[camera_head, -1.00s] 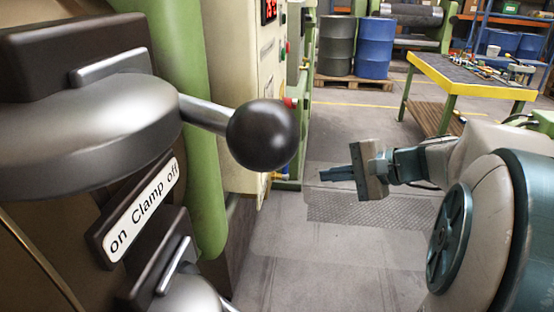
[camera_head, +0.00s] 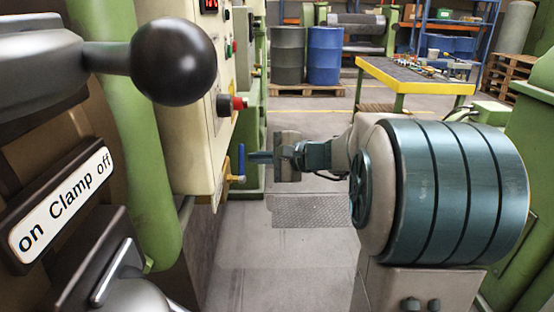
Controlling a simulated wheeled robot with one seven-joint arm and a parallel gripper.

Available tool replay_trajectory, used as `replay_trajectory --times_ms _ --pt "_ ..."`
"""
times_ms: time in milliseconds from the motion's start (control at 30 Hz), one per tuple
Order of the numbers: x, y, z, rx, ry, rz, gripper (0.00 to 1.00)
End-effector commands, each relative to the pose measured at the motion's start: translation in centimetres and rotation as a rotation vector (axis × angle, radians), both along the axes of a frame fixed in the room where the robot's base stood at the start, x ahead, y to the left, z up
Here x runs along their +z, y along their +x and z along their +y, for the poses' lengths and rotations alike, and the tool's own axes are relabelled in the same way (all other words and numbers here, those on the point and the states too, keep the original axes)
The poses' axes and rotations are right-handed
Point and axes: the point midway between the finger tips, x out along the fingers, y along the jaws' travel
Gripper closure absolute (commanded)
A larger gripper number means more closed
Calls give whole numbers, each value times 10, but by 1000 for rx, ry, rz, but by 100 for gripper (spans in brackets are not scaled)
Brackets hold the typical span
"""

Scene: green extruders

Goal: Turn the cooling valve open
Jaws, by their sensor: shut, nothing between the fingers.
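A small valve with an upright blue lever (camera_head: 241,160) and a brass-coloured body (camera_head: 235,179) sits at the lower right edge of the cream control panel. It appears to be the cooling valve, though no label is readable. My gripper (camera_head: 254,157) is shut and empty, its teal fingers pointing left at the lever. In the picture the fingertips are just right of the lever; I cannot tell whether they touch it.
A large black ball-ended lever (camera_head: 172,61) and an "on Clamp off" label (camera_head: 62,207) fill the left foreground. A red knob (camera_head: 238,103) juts from the panel (camera_head: 195,150). A yellow-edged workbench (camera_head: 415,80) and drums (camera_head: 324,55) stand behind. Floor below my gripper is clear.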

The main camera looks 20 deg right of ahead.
Motion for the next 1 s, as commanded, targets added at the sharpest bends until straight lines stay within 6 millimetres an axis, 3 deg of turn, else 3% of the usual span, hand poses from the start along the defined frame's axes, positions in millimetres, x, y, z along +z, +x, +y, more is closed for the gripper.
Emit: replay_trajectory --times_ms 300,1000 --pt "-5 11 10 0 -1 1 100" --pt "-3 14 4 -9 20 63 100"
